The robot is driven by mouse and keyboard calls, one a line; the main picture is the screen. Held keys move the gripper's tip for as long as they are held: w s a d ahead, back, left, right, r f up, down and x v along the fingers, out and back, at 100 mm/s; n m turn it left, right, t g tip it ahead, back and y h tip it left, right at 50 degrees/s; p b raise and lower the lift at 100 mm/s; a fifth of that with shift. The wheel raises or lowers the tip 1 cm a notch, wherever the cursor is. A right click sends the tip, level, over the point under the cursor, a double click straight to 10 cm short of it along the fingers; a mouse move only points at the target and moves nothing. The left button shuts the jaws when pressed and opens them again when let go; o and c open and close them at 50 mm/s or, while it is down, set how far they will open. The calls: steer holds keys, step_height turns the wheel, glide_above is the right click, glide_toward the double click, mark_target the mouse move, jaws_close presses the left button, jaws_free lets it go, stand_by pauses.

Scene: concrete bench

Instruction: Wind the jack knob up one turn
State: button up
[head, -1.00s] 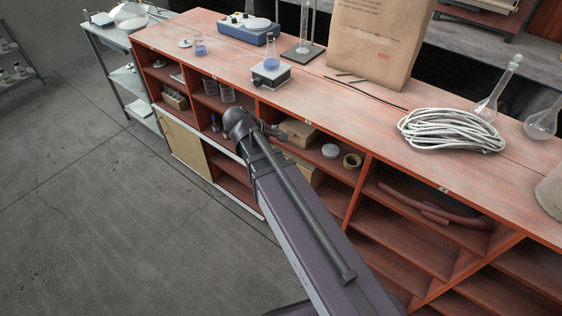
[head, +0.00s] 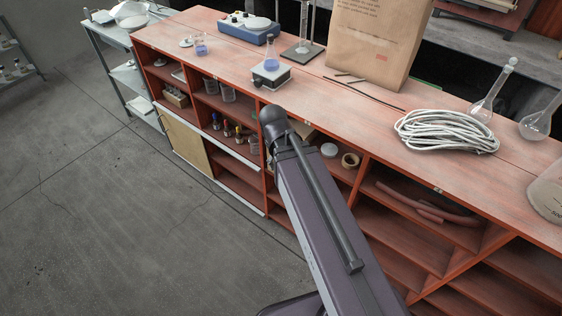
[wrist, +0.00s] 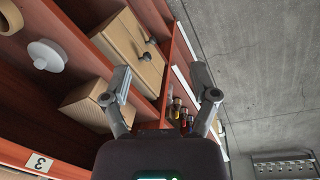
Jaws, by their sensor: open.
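The jack (head: 269,78) is a small box-shaped stand with a pale top on the red bench top, near the front edge. A flask with blue liquid (head: 271,63) stands upright on it. A small dark spot at its front left may be the knob, but it is too small to be sure. My gripper (wrist: 161,76) shows in the wrist view with its two fingers spread and nothing between them. It faces the shelves under the bench top. In the head view my arm hides it, its dark end joint below the jack. The jack is not in the wrist view.
A beaker (head: 201,49) and a blue instrument (head: 247,30) stand left of the jack. A stand with a glass cylinder (head: 303,50), a paper bag (head: 375,45) and coiled white cable (head: 445,133) are to its right.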

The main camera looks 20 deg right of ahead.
steer(key=shift+s+a+r+m+y, duration=0.2)
steer(key=shift+s+a+m+y, duration=0.05)
steer(key=shift+s+m+y, duration=0.4)
steer(key=w+r+n+t+h+b, duration=0.2)
steer(key=w+n+t+h+b, duration=0.25)
steer(key=w+n+h, duration=0.7)
steer(key=w+a+r+n+t+h+b, duration=0.1)
steer(key=w+a+r+n+t+b, duration=0.1)
steer(key=n, duration=0.5)
steer(key=w+a+r+n+t+h+b, duration=0.1)
steer(key=w+a+r+n+t, duration=0.3)
steer(key=w+a+r+n, duration=0.2)
steer(key=w+a+n, duration=0.1)
steer(key=a+n, duration=0.1)
steer(key=a, duration=0.1)
steer(key=shift+a+h+b, duration=0.15)
steer(key=shift+h+b, duration=0.25)
